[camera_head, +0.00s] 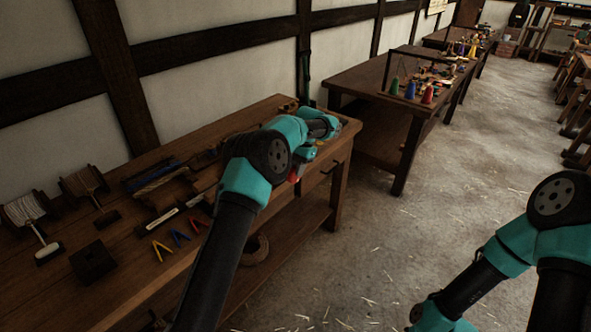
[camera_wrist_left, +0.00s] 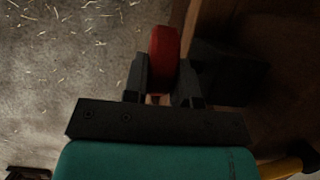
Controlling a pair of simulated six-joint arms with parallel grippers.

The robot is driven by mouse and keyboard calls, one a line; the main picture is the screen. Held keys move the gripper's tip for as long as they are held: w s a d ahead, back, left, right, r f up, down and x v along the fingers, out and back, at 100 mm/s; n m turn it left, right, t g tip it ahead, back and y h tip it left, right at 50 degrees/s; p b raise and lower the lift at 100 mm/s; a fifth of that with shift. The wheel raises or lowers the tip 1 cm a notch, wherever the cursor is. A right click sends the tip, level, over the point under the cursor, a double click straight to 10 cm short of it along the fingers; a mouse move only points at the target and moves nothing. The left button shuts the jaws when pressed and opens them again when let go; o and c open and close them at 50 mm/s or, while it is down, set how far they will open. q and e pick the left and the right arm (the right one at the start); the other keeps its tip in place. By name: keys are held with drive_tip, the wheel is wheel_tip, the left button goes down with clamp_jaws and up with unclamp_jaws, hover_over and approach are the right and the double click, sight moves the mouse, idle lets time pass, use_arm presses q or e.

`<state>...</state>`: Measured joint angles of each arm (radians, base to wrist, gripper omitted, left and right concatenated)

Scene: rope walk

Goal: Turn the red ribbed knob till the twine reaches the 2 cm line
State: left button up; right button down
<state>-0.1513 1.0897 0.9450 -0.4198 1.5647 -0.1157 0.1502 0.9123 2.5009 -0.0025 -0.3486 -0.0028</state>
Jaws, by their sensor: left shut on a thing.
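The red knob (camera_wrist_left: 164,52) stands between the two dark fingers of my left gripper (camera_wrist_left: 161,82) in the left wrist view. The fingers are closed on its sides. Its ribs are too dim to make out. In the head view, a little of the red knob (camera_head: 294,175) shows below my left wrist, at the right end of the workbench; my arm hides most of that area. I cannot make out the twine at the knob or the 2 cm line. My right arm is at the lower right over the floor, and its fingers do not show.
The wooden workbench (camera_head: 120,290) carries reels (camera_head: 24,209), a dark block (camera_head: 93,262) and small yellow (camera_head: 162,250), blue and red V-shaped pieces. A second table (camera_head: 345,82) with coloured cones stands behind. The straw-strewn floor (camera_head: 400,245) right of the bench is clear.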

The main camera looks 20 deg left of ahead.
use_arm(q)
drive_tip(key=shift+w+f+g+y, duration=0.15)
drive_tip(key=shift+g+y, duration=0.25)
drive_tip(key=shift+g, duration=0.4)
drive_tip(key=o, duration=0.9)
drive_tip(key=shift+w, duration=0.1)
